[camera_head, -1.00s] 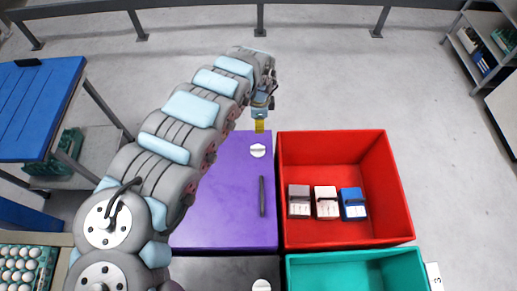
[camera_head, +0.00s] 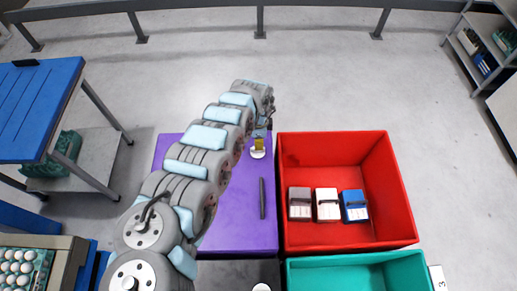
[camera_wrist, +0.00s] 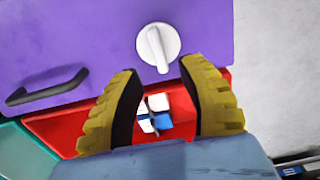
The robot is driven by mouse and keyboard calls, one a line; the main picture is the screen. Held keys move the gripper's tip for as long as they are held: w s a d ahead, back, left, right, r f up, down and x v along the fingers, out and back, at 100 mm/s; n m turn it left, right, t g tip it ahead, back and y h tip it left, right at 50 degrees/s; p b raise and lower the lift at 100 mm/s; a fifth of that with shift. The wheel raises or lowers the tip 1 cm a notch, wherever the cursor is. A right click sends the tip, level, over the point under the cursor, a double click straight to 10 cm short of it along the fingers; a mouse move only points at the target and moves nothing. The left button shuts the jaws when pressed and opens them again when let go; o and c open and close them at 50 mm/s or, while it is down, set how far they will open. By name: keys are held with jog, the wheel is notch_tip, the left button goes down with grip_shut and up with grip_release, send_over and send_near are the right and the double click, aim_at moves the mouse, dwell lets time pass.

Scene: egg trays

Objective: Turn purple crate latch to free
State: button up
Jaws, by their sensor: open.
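The purple crate (camera_head: 238,225) has a closed purple lid with a black bar handle (camera_head: 262,198). Its latch, a round white knob (camera_head: 258,154), sits near the far right corner of the lid. In the wrist view the knob (camera_wrist: 158,46) shows a raised white grip bar pointing down toward my fingers. My gripper (camera_head: 259,143) is over the knob and hides part of it in the head view. In the wrist view my yellow fingers (camera_wrist: 160,92) are spread apart, with the knob just beyond their tips and nothing between them.
A red open crate (camera_head: 398,190) adjoins on the right, holding three small boxes (camera_head: 327,204). A teal crate (camera_head: 355,272) is at the front. A blue-topped table (camera_head: 35,105) stands at left. The floor beyond the crates is clear.

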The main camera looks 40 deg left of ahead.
notch_tip(320, 180, down, 5)
jog(key=shift+d+f+b, duration=0.1)
jog(key=shift+d+b, duration=0.05)
jog(key=shift+b, duration=0.5)
jog(key=shift+f, duration=0.5)
jog(key=shift+c, duration=0.2)
jog(key=shift+s, duration=0.1)
grip_shut()
